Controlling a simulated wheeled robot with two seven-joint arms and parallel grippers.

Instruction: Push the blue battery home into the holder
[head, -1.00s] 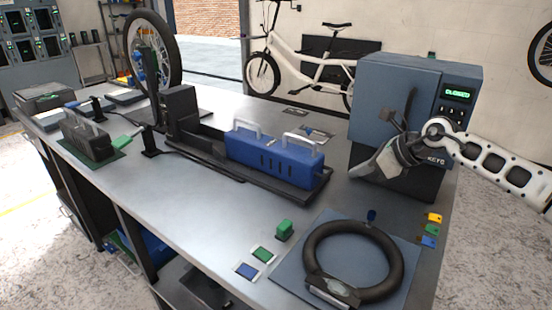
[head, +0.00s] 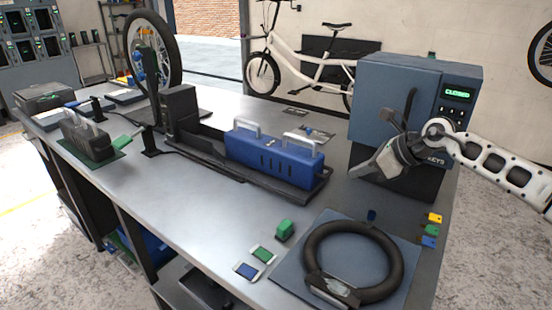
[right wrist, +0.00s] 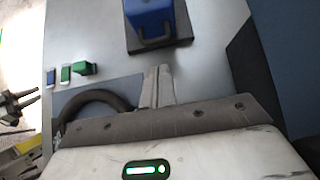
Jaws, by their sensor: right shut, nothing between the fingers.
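The blue battery (head: 273,158), with two grey handles on top, lies in the right part of the long black holder (head: 208,152) on the bench. A bare stretch of the holder shows between the battery's left end and the upright black end block (head: 180,112). My right gripper (head: 362,172) is shut and empty, to the right of the battery's right end and apart from it. In the right wrist view the shut fingers (right wrist: 158,84) point toward the battery's near end (right wrist: 150,20), with bare bench between.
A blue-grey cabinet (head: 395,105) reading CLOSED stands close behind my right gripper. A black ring (head: 310,250) lies on a mat at the front right, beside a green block (head: 284,230). A wheel (head: 153,55) stands at the back left.

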